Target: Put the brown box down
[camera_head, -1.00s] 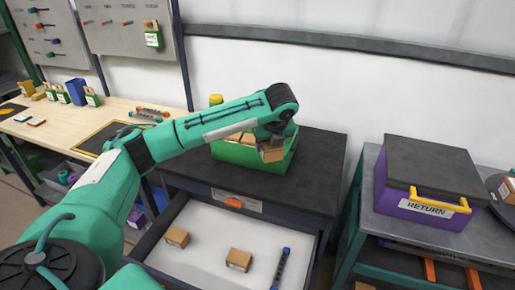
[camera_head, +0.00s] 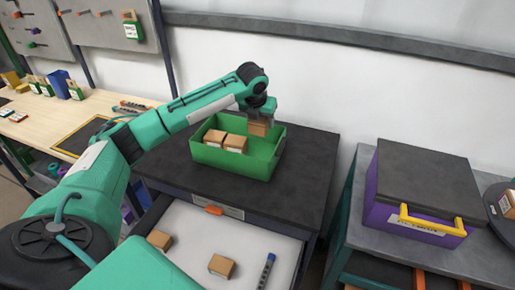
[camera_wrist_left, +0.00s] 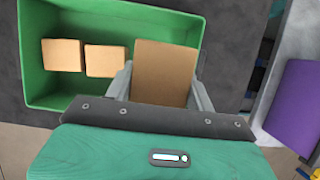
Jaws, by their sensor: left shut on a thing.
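My left gripper (camera_head: 262,115) points down over the right part of the green bin and is shut on a brown box (camera_head: 258,128). In the left wrist view the held brown box (camera_wrist_left: 163,72) sits between the two fingers, over the bin's right end. The green bin (camera_head: 262,165) stands on the dark cabinet top. Two other brown boxes (camera_head: 235,143) lie side by side in its left part; they also show in the left wrist view (camera_wrist_left: 105,60). Whether the held box touches the bin floor cannot be told. My right gripper is not in view.
An open drawer (camera_head: 200,245) below the bin holds two brown boxes (camera_head: 221,266) and a dark blue-tipped rod (camera_head: 266,270). A purple bin with a dark lid and yellow handle (camera_head: 425,190) stands on the grey table at right. The cabinet top right of the green bin is clear.

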